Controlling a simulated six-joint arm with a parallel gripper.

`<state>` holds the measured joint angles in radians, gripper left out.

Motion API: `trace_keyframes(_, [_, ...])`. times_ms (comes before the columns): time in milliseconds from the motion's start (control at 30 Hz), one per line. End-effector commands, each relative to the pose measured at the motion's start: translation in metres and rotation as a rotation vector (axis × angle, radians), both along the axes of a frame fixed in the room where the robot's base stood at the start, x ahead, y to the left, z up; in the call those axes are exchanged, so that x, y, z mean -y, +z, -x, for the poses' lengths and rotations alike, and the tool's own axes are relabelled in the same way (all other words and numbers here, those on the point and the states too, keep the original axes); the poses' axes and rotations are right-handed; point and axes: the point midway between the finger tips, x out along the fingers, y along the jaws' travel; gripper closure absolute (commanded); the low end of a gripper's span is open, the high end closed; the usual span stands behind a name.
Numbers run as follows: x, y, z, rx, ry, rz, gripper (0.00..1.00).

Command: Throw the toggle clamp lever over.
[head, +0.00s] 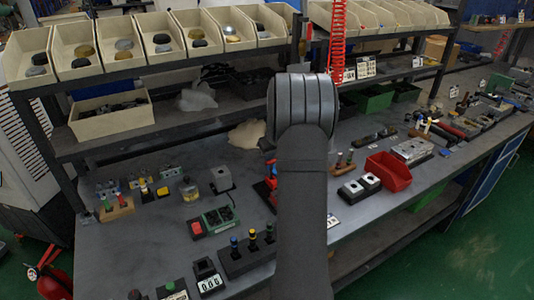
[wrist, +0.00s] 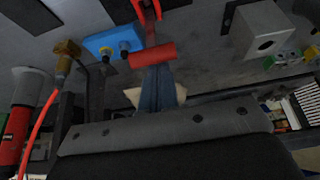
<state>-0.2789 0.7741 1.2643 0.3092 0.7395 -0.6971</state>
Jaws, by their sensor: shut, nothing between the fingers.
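The toggle clamp shows in the wrist view as a red forked part (wrist: 146,10) at the top edge, with a red cylindrical grip (wrist: 152,55) below it. In the head view only a slice of the red clamp (head: 271,184) shows, left of my arm, which hides the rest. My gripper (wrist: 157,72) is shut and empty in the wrist view, its fingertips right by the red grip. I cannot tell whether they touch it.
A blue block with dark knobs (wrist: 108,43) and a brass fitting (wrist: 67,48) are close left of the clamp in the wrist view. In the head view a red bin (head: 388,172) stands right of my arm.

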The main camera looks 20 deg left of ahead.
Motion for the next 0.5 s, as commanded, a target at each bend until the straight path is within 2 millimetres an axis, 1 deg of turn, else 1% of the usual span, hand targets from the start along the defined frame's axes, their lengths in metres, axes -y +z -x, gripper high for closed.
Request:
trace_keyframes(33, [0.0051,0.0006,0.0048,-0.001,-0.001,0.000,1.00])
trace_keyframes(133, [0.0086,-0.0001,0.0088,0.000,-0.001,0.000,1.00])
trace_keyframes(500, [0.0075,-0.0009,0.0080,-0.007,0.001,0.003,1.00])
